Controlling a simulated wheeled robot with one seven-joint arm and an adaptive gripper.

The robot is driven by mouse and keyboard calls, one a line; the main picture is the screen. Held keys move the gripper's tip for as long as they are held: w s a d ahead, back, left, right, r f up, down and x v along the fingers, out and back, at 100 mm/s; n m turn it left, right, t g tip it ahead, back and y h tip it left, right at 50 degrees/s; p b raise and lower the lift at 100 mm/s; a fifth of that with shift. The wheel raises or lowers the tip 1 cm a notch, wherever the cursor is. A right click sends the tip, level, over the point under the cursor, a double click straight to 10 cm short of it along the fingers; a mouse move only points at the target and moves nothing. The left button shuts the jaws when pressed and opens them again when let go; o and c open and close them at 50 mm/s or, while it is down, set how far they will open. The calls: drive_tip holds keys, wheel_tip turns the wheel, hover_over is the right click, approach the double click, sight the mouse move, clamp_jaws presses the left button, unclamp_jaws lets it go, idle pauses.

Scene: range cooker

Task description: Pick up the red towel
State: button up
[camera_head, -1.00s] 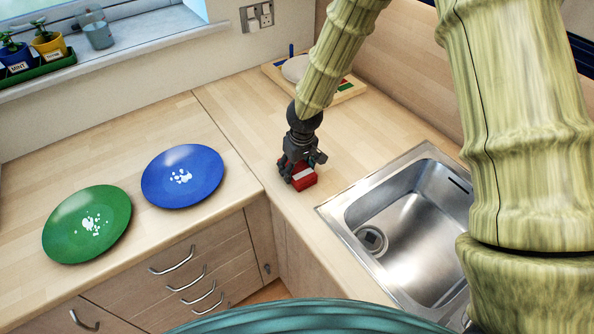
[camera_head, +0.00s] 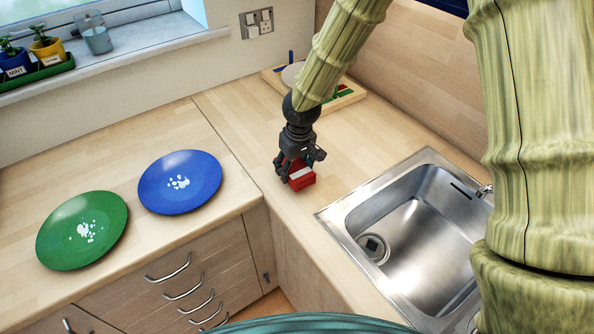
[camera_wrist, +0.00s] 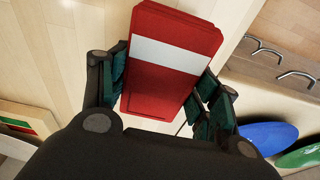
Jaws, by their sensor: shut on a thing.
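The red towel (camera_head: 301,178) is a small folded block with a white stripe. In the head view it is at my gripper (camera_head: 292,172), over the counter left of the sink. In the wrist view the towel (camera_wrist: 170,75) lies between the two finger pads, and my gripper (camera_wrist: 165,95) is shut on it. The towel appears to be a little above the counter, though the height of the gap is hard to tell.
The steel sink (camera_head: 338,212) is right of the towel. A blue plate (camera_head: 200,192) and a green plate (camera_head: 60,240) lie on the left counter. A wooden board (camera_head: 350,92) with coloured pieces is behind my arm. Bare counter (camera_head: 235,120) lies left of my gripper.

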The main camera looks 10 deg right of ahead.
drive_tip(key=s+a+r+b, duration=0.1)
drive_tip(key=s+a+b, duration=0.3)
drive_tip(key=s+a, duration=0.5)
drive_tip(key=a, duration=0.2)
drive_tip(key=shift+s+a+r+b, duration=0.2)
drive_tip(key=shift+a+b, duration=0.15)
drive_tip(key=shift+a, duration=0.05)
